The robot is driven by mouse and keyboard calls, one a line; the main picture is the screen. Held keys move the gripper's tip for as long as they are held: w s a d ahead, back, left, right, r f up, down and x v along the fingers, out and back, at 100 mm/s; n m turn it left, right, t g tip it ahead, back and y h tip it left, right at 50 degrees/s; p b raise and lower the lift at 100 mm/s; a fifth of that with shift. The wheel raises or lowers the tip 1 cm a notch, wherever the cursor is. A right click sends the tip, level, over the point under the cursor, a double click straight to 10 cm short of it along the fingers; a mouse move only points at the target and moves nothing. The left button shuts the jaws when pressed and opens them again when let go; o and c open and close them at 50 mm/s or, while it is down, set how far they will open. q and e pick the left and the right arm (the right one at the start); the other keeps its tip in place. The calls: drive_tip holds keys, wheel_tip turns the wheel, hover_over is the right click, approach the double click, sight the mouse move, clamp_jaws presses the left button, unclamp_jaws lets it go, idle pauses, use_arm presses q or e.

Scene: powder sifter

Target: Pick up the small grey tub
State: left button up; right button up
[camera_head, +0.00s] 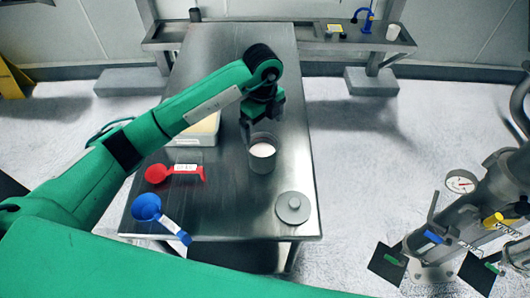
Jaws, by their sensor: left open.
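The small grey tub (262,163) stands upright on the steel table (240,215), with pale powder showing inside it. My left gripper (262,118) points down just behind the tub in the picture, its jaws apart and empty. Whether a finger touches the tub's rim cannot be told from this view. A round grey lid (293,208) with a knob lies on the table in front and to the right of the tub. My right gripper is not in view.
A red scoop (175,173) and a blue scoop (160,217) lie at the table's left. A pale-topped tray (198,133) sits behind them, partly under my left arm. Metal machinery with a gauge (461,182) stands at right.

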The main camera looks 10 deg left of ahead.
sight(263, 144)
use_arm(q)
wheel_tip(263, 144, down, 8)
drive_tip(key=p, duration=0.4)
drive_tip(key=shift+s+a+f, duration=0.1)
drive_tip(key=shift+s+f, duration=0.05)
drive_tip(key=shift+f, duration=0.35)
drive_tip(key=c, duration=1.3)
drive_tip(key=shift+c, duration=0.4)
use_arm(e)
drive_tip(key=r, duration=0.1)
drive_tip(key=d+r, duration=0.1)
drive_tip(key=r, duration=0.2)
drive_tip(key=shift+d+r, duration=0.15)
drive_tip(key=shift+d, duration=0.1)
